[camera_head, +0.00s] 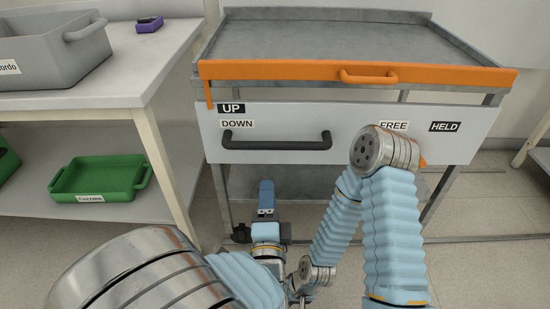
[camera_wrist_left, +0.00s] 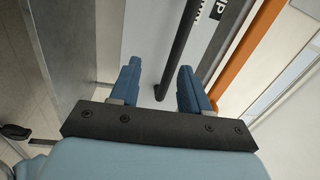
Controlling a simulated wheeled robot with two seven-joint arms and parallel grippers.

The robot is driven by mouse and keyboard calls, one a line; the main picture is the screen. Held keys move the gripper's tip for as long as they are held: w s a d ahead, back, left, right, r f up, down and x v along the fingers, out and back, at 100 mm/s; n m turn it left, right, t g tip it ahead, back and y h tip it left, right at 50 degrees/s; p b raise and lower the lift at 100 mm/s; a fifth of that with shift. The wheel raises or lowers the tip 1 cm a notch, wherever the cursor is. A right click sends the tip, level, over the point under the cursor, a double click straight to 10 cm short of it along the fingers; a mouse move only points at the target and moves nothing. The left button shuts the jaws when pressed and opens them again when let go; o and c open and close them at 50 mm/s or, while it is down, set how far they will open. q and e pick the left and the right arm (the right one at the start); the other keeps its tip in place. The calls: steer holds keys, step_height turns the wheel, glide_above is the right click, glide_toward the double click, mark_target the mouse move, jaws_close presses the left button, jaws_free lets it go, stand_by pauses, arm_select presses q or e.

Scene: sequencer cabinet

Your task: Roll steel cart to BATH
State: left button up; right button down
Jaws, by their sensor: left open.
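The steel cart (camera_head: 330,40) stands ahead in the head view, with a flat, empty top. Its orange front rail (camera_head: 300,70) carries an orange loop handle (camera_head: 368,76). The white front panel (camera_head: 350,117) has a black bar handle (camera_head: 277,141) and labels UP, DOWN, FREE and HELD. An orange tab (camera_head: 422,163) near FREE is partly hidden by my right arm. My left gripper (camera_head: 266,197) is open below the black handle. In the left wrist view its fingers (camera_wrist_left: 158,85) are apart, with the black handle (camera_wrist_left: 180,45) beyond them. My right gripper is not visible. No BATH marking shows.
A table (camera_head: 130,75) at left holds a grey bin (camera_head: 50,60) and a small purple-and-black object (camera_head: 149,24). Green trays, including one labelled tray (camera_head: 100,177), sit on its lower shelf. Another table edge (camera_head: 535,145) shows at right. Floor is clear right of the cart.

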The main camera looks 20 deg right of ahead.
mark_target(276, 149)
arm_select(q)
steer(key=shift+m+t+h, duration=0.3)
steer(key=shift+m+t, duration=0.1)
steer(key=shift+m, duration=0.1)
steer(key=x, duration=0.4)
steer(key=d+r+x, duration=0.1)
steer(key=x, duration=0.3)
steer(key=s+r+b+x, duration=0.1)
steer(key=x, duration=0.3)
steer(key=shift+w+d+r, duration=0.25)
steer(key=shift+w+d, duration=0.05)
steer(key=shift+w, duration=0.15)
jaws_close()
